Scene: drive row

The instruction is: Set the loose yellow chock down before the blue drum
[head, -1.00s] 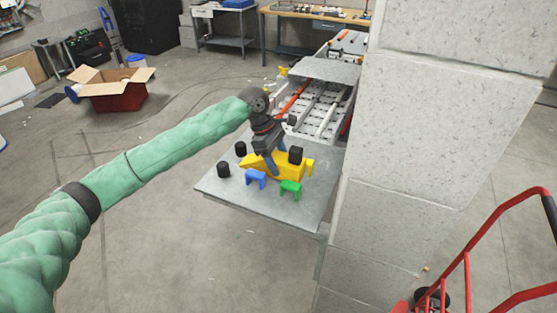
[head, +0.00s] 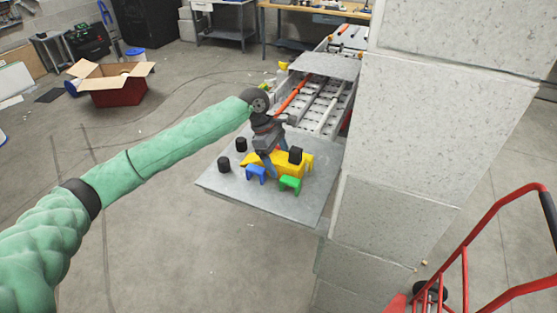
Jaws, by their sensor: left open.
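A yellow piece (head: 291,166) with a sloping left end lies on the grey metal shelf (head: 230,184). I cannot tell whether it is one chock or several pieces together. My left gripper (head: 268,162) is open, pointing down at the yellow piece and partly covering it. I cannot tell whether its fingers touch it. A blue arch-shaped piece (head: 255,173) and a green one (head: 290,184) stand in front of it. No blue drum can be made out clearly on the shelf. My right gripper is not in view.
Two black cylinders (head: 241,145) (head: 224,165) stand at the shelf's left, and another black piece (head: 295,155) is by the yellow one. A pale block pillar (head: 430,120) closes the right side. A red hand truck (head: 466,270) stands lower right. The shelf's front is bare.

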